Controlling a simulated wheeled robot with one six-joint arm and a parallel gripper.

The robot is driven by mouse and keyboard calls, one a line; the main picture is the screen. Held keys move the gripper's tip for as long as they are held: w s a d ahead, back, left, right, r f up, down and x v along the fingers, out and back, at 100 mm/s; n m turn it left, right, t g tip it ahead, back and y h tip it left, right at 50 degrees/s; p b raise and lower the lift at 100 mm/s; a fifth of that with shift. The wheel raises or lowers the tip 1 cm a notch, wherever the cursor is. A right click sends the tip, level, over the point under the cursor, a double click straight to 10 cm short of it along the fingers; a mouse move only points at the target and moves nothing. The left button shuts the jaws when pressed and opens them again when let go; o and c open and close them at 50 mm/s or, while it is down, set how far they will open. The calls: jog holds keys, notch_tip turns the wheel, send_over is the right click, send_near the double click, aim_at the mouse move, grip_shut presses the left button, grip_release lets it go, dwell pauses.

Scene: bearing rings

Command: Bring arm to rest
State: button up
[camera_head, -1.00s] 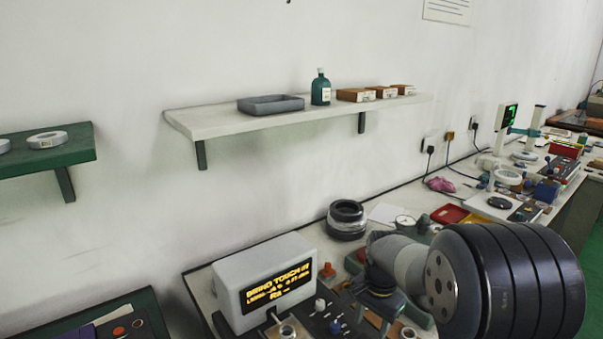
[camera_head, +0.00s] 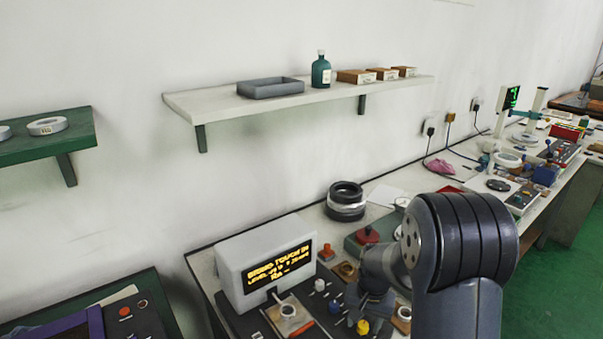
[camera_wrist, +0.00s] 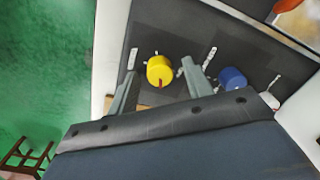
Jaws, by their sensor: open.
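My arm (camera_head: 455,240) reaches over the bench at the lower right of the head view. My gripper (camera_wrist: 158,78) is open and empty, pointing down at a dark control panel (camera_wrist: 165,30). In the wrist view a yellow knob (camera_wrist: 160,71) shows between the two fingers, and a blue knob (camera_wrist: 232,78) shows to the right of them. I cannot tell how far the fingertips are above the panel. In the head view the yellow knob (camera_head: 362,327) sits just below my gripper (camera_head: 368,305), which is partly hidden by the arm.
A grey display box (camera_head: 262,265) and a stack of dark rings (camera_head: 346,200) stand on the bench near the arm. A shelf (camera_head: 215,101) with a grey tray (camera_head: 270,90) and bottle (camera_head: 321,70) is above. Green floor (camera_head: 560,270) lies at right.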

jog(key=n+p, duration=0.1)
jog(key=n, duration=0.3)
jog(key=shift+r+n+p, duration=0.1)
jog(key=shift+n+p, duration=0.2)
jog(key=shift+n, duration=0.1)
jog(key=n+p, duration=0.1)
jog(key=n, duration=0.2)
jog(key=shift+n+p, duration=0.35)
jog(key=shift+n, duration=0.05)
notch_tip(320, 180, up, 9)
jog(key=b, duration=0.1)
jog(key=shift+d, duration=0.15)
jog(key=shift+w, duration=0.1)
